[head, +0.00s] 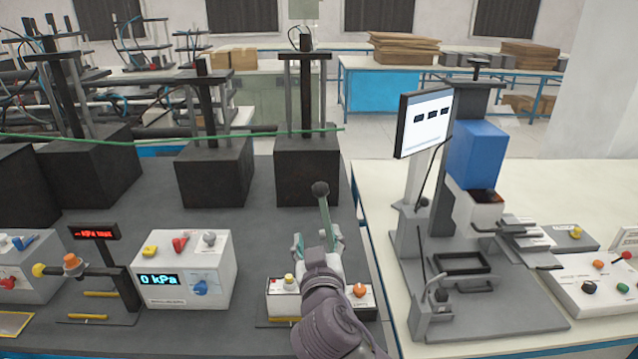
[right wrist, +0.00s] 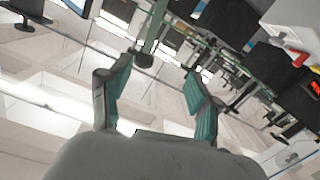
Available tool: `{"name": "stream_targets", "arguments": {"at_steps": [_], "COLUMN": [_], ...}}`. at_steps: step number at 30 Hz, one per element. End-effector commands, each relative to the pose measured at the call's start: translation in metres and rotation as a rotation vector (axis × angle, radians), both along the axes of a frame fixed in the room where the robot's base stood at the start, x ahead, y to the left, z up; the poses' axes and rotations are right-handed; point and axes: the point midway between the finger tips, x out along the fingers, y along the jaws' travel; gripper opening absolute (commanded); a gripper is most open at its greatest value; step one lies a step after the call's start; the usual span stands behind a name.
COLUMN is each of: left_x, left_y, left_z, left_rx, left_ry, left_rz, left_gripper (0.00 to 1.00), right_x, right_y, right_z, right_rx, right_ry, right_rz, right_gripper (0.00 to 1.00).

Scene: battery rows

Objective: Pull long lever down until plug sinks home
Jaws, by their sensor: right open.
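The long lever (head: 325,218) is a green bar with a dark round knob (head: 320,188) at its top. It stands nearly upright, and its lower part is hidden behind my right gripper. My right gripper (head: 318,240) is open, with its teal-padded fingers apart below the knob in the head view. In the right wrist view, the lever bar (right wrist: 157,25) and knob (right wrist: 144,60) show near the gap between the open fingers (right wrist: 158,82). I see no grip on the lever. I cannot make out the plug. My left gripper is out of view.
A white button box (head: 278,304) sits at the lever's foot, partly behind my arm. A white pressure box (head: 182,290) reading 0 kPa stands left. A dark block (head: 306,172) stands behind. A press with a blue housing (head: 476,152) and a monitor (head: 423,122) are right.

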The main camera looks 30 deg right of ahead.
Motion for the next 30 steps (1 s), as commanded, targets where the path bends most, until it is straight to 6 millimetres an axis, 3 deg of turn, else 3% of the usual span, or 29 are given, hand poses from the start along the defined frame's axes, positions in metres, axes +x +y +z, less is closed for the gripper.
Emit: {"name": "stream_targets", "arguments": {"at_steps": [1, 5, 11, 21, 30], "left_x": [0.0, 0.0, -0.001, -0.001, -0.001], "left_y": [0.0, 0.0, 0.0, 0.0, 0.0], "left_z": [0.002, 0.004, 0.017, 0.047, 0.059], "left_rx": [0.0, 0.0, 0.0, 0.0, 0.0], "left_ry": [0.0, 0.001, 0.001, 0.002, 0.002], "left_rz": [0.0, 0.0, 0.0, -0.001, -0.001], "left_gripper": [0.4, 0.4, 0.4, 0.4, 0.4], "right_x": [-0.005, -0.009, 0.014, 0.076, 0.104], "right_y": [-0.001, -0.005, -0.02, -0.057, -0.074], "right_z": [0.019, 0.037, 0.04, 0.04, 0.037], "right_rx": [0.004, 0.012, 0.008, 0.009, 0.011], "right_ry": [-0.047, -0.096, -0.094, -0.092, -0.094], "right_rz": [-0.01, -0.025, -0.028, -0.026, -0.023], "right_gripper": [0.62, 0.62, 0.62, 0.62, 0.62]}}
